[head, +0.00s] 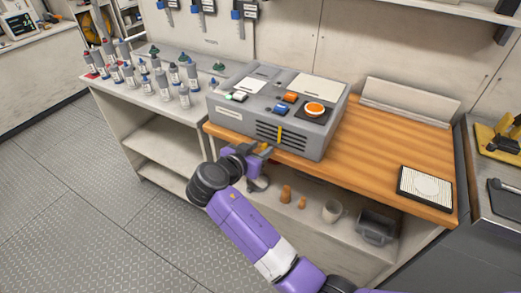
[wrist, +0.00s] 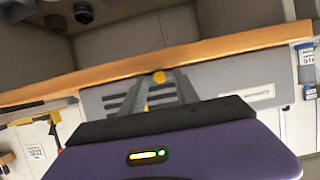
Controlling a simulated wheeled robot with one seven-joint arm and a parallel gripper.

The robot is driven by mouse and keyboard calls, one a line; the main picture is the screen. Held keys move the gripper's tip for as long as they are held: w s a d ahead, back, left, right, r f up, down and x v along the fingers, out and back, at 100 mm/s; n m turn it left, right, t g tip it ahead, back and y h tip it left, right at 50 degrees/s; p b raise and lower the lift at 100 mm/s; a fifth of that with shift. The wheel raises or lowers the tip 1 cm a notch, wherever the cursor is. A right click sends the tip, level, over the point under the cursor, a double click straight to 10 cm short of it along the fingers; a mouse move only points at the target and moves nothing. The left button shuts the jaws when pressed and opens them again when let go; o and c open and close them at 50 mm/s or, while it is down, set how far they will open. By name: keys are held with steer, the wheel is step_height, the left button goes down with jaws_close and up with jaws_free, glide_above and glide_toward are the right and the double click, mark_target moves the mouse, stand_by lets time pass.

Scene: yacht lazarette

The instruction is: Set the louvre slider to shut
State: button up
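The grey control box (head: 321,139) stands on the wooden worktop. My gripper (head: 265,150) is in front of that face, low and slightly left of the slider. Nothing is visibly clamped. I cannot tell whether a finger touches the slider.
The box top carries a round orange button (head: 314,109) and several small switches. The worktop (head: 370,150) is clear right of the box, up to a dark-framed pad (head: 426,187). Several bottles (head: 161,85) stand at left.

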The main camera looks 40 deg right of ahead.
stand_by(0.3)
steer(key=v, duration=0.7)
steer(key=shift+a+b, duration=0.35)
steer(key=shift+s+r, duration=0.1)
steer(key=shift+r, duration=0.05)
